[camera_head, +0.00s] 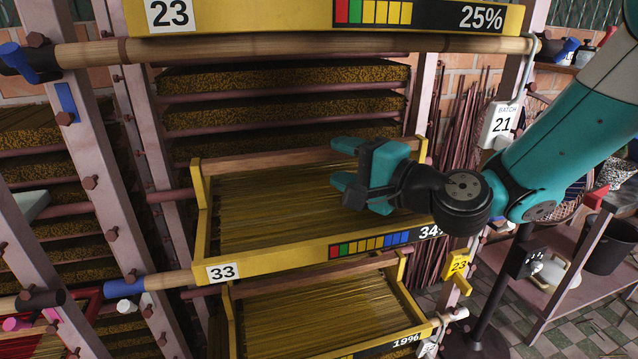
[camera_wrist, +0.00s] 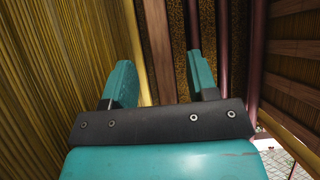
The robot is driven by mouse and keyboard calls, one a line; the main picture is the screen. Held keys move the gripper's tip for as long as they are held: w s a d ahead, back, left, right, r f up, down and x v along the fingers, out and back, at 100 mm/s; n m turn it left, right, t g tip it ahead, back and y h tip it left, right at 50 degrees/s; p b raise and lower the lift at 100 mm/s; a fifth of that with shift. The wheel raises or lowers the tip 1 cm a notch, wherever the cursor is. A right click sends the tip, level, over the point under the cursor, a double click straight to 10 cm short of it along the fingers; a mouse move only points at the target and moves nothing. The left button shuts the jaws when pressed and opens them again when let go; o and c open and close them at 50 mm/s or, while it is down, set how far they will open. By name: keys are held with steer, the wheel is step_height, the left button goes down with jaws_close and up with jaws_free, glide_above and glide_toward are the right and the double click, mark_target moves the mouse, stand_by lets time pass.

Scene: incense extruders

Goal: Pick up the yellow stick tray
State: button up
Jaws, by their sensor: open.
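A yellow stick tray (camera_head: 315,262), labelled 33 and 34% on its front, sits in the rack, filled with thin dark-yellow sticks. Its back rail (camera_head: 280,163) is brown wood. My gripper (camera_head: 342,163) is open and empty, turned sideways above the right part of this tray, with its fingers pointing left and inward. In the wrist view, the sticks fill the left side. A yellow edge and a brown wooden rail (camera_wrist: 159,45) show beyond and between the open fingers (camera_wrist: 160,72). I cannot tell how far the fingers are from the rail.
Another yellow tray (camera_head: 330,22), labelled 23 and 25%, hangs above, and a yellow tray (camera_head: 405,338) marked 19% sits below. Rack posts (camera_head: 95,140) stand at the left. A batch 21 tag (camera_head: 501,122) hangs at right. A shelf (camera_head: 545,280) stands farther right.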

mark_target(325, 155)
steer(key=p+x, duration=0.1)
steer(key=x, duration=0.1)
steer(key=shift+w+a+r+p, duration=0.15)
steer(key=shift+a+r+p, duration=0.1)
steer(key=shift+a+p, duration=0.15)
steer(key=shift+w+a+f, duration=0.25)
steer(key=shift+w, duration=0.1)
jaws_close()
steer(key=shift+r, duration=0.1)
